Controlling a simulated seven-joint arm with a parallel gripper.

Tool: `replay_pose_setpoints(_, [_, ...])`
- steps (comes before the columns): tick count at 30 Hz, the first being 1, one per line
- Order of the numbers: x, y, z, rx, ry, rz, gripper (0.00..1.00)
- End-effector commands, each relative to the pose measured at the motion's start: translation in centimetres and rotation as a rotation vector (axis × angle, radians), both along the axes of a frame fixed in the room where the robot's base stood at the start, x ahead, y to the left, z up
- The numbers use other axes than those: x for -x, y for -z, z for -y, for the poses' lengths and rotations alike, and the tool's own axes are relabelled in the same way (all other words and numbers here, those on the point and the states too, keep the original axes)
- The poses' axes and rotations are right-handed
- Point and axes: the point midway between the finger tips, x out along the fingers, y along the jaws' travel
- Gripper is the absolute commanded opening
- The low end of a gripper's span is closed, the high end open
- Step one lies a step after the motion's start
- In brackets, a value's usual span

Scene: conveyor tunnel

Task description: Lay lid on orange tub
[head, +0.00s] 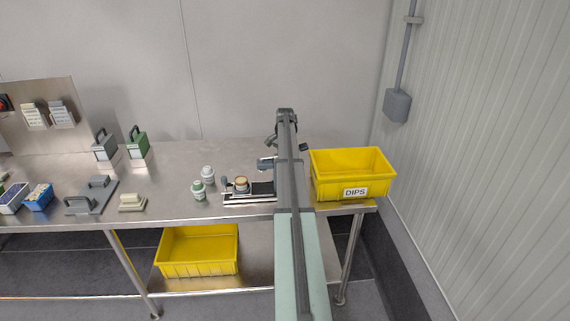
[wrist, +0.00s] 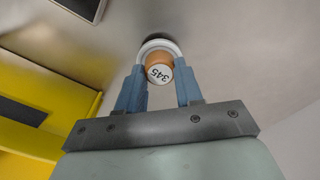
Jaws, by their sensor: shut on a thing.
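My gripper shows in the wrist view (wrist: 159,80) with its two blue fingers shut on a small orange lid (wrist: 150,58). The lid has a white face marked 345, and a pale curved rim arches around it. In the head view my gripper (head: 266,164) is above the steel bench, partly hidden by my arm, and the held lid cannot be made out. A small tub with an orange-tan top (head: 241,181) stands upright on a dark, metal-edged stand (head: 262,192), just left of my gripper and apart from it. The right end of the stand is hidden behind my arm.
Two other small tubs, one pale (head: 208,173) and one green and white (head: 198,191), stand left of the stand. A yellow bin labelled DIPS (head: 354,162) stands at the bench's right end. Grey and green handled blocks (head: 138,146) sit farther left. The back middle of the bench is clear.

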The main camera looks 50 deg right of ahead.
Motion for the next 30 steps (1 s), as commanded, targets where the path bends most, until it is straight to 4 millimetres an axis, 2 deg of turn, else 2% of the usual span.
replay_pose_setpoints(6, [0.0, -4.0, 0.0, 0.001, -0.001, 0.001, 0.08])
replay_pose_setpoints(12, [0.0, -7.0, 0.0, 0.000, -0.001, 0.000, 0.08])
replay_pose_setpoints(16, [-0.4, -8.1, -0.3, 0.000, -0.007, 0.000, 0.08])
replay_pose_setpoints(19, [-1.5, -8.6, -1.4, 0.000, -0.024, 0.000, 0.08])
replay_pose_setpoints(23, [-4.1, -9.3, -4.1, 0.004, -0.066, 0.005, 0.08])
replay_pose_setpoints(27, [-6.6, -10.1, -9.0, 0.012, -0.125, 0.013, 0.08])
replay_pose_setpoints(30, [-7.4, -10.6, -12.8, 0.018, -0.165, 0.020, 0.08])
